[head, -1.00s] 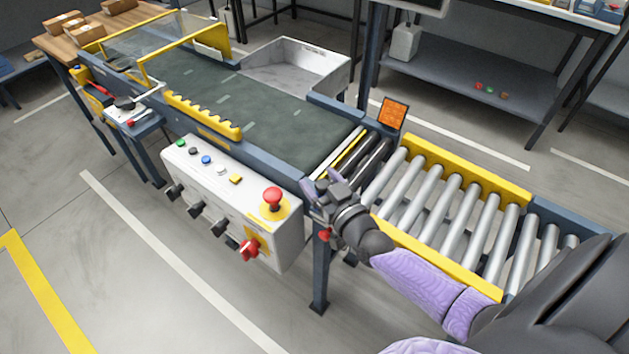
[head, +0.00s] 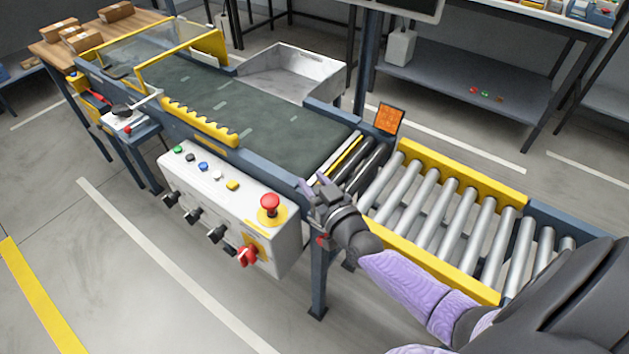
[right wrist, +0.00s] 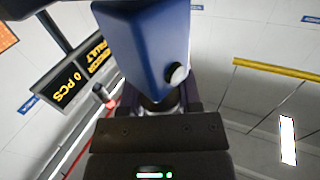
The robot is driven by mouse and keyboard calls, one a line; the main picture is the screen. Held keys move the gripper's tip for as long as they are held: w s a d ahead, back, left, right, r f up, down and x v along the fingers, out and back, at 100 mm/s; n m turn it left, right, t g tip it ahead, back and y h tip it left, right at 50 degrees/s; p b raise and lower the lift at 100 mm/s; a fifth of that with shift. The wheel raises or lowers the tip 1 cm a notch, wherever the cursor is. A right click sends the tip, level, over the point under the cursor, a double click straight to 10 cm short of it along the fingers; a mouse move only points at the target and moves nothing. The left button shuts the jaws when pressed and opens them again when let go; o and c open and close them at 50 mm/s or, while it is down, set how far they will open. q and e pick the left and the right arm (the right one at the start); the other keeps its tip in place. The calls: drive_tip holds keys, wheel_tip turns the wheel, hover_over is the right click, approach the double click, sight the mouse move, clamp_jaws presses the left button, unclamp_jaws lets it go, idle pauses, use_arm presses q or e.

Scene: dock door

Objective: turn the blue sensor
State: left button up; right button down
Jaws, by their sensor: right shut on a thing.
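The blue sensor (right wrist: 145,48), a box with a round white-faced knob on its side, fills the upper middle of the right wrist view. My right gripper (right wrist: 158,100) is shut on it at its lower end, with dark fingers on either side. In the head view my right gripper (head: 321,192) is at the near edge of the conveyor, by the end of the belt. The sensor cannot be made out there, behind the hand. My left gripper is not in view.
A control box (head: 225,200) with a red emergency button (head: 270,203) and several knobs hangs left of my right gripper. A roller conveyor (head: 440,215) lies to the right. An orange panel (head: 389,118) stands behind. A display (right wrist: 70,80) shows in the wrist view.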

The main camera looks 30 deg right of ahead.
drive_tip(key=m+h+p, duration=0.2)
drive_tip(key=h, duration=0.1)
drive_tip(key=shift+d+r, duration=0.1)
drive_tip(key=shift+r, duration=0.25)
drive_tip(key=shift+d+f+m+g+h+p, duration=0.1)
drive_tip(key=shift+m+g+h+p, duration=0.45)
drive_tip(key=shift+h, duration=0.45)
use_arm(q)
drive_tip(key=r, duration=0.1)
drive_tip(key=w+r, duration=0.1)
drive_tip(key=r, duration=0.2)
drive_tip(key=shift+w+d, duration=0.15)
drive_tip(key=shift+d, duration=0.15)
use_arm(e)
drive_tip(key=shift+d+f+m+h, duration=0.15)
drive_tip(key=shift+f+m+h, duration=0.1)
drive_tip(key=shift+m+h, duration=0.4)
drive_tip(key=shift+c, duration=1.6)
unclamp_jaws()
use_arm(q)
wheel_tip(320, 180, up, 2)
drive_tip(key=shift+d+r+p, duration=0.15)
drive_tip(key=shift+p, duration=1.05)
use_arm(e)
drive_tip(key=v, duration=1)
